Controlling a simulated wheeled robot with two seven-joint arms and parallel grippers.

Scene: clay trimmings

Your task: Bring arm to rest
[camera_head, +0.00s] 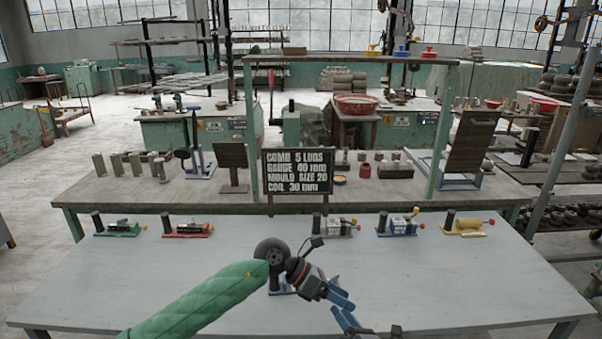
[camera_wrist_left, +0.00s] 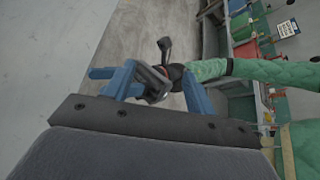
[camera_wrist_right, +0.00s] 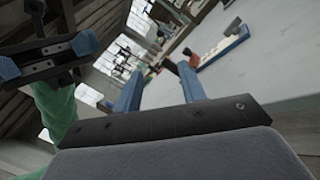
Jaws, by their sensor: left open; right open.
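My left arm, in a green sleeve, reaches from the lower left over the front table in the head view. Its gripper (camera_head: 338,297) is open over the middle of the table, with nothing seen between its blue fingers. My right gripper (camera_head: 352,322) shows only in part at the bottom edge, close to the left one. Its open fingers (camera_wrist_right: 160,88) show in the right wrist view, where the left gripper also appears at the upper left. In the left wrist view the left gripper's fingers (camera_wrist_left: 155,85) are apart, and my right arm passes close beyond them.
The grey front table (camera_head: 480,290) is clear at its right and left. A black sign (camera_head: 297,171) stands behind.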

